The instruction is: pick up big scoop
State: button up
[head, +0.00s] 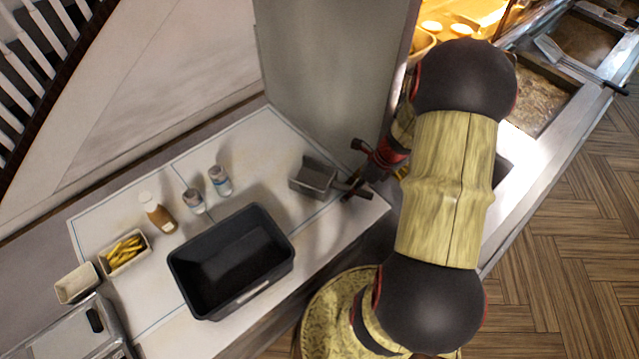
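The big scoop (314,178), a grey metal box-shaped scoop, rests on the white counter near its right end. Its dark handle (352,190) points right, towards my gripper. My gripper (355,171), black and red, is just right of the scoop. Its two fingers are spread apart, one behind the handle and one near its front side. I cannot tell whether a finger touches the handle. My arm hides part of the area to the right.
A black bin (232,309) stands left of the scoop. Two shakers (219,181), a sauce bottle (157,214), a box of fries (124,270) and an empty box (76,284) are further left. A grey panel (325,70) rises behind the scoop. Fryers (540,95) are at right.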

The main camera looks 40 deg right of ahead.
jog(key=shift+f, duration=0.2)
dwell(0.6)
jog(key=c, duration=0.4)
grip_shut()
dwell(0.7)
